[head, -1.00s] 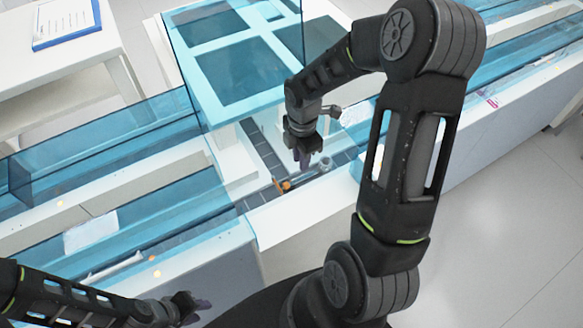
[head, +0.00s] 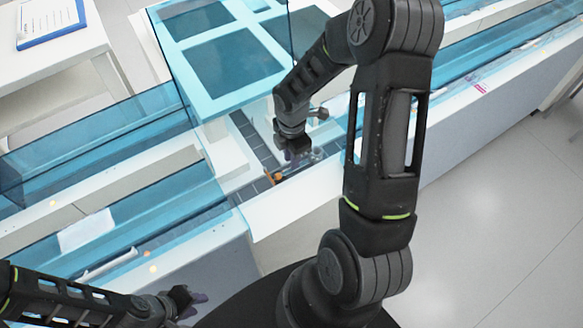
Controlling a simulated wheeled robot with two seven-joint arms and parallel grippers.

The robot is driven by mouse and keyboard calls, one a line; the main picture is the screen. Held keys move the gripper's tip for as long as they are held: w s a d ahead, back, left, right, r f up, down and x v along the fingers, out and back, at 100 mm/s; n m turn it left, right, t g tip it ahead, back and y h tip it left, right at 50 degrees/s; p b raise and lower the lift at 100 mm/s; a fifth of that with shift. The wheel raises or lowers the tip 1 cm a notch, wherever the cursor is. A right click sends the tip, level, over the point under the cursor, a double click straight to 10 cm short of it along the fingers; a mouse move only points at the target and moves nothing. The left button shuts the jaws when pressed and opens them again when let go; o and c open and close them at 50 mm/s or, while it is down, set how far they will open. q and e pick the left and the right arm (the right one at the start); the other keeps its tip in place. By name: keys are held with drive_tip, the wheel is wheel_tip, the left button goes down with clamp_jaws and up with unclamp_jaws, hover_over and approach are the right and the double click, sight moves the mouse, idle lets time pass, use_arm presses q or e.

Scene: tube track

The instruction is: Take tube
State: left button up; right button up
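A dark track (head: 250,140) runs through the gap in the white bench, beside the blue-framed cover. A small orange-capped piece, possibly a tube (head: 275,178), is on the track's near end; its body is too small to make out. My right gripper (head: 302,158) hangs over the track, just right of and above the orange piece. Its fingers are small and blurred, and I cannot tell whether they hold anything. My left gripper (head: 190,302) is at the lower left, in front of the bench and away from the track; its finger opening is unclear.
Transparent blue panels (head: 110,145) line the bench on both sides. A blue-framed cover (head: 215,60) stands behind the track. A white side table (head: 50,65) holds a clipboard (head: 50,20). Open floor (head: 490,220) lies at the right.

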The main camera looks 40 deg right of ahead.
wheel_tip(320, 180, down, 4)
drive_tip(key=shift+r, duration=0.1)
idle(0.6)
clamp_jaws()
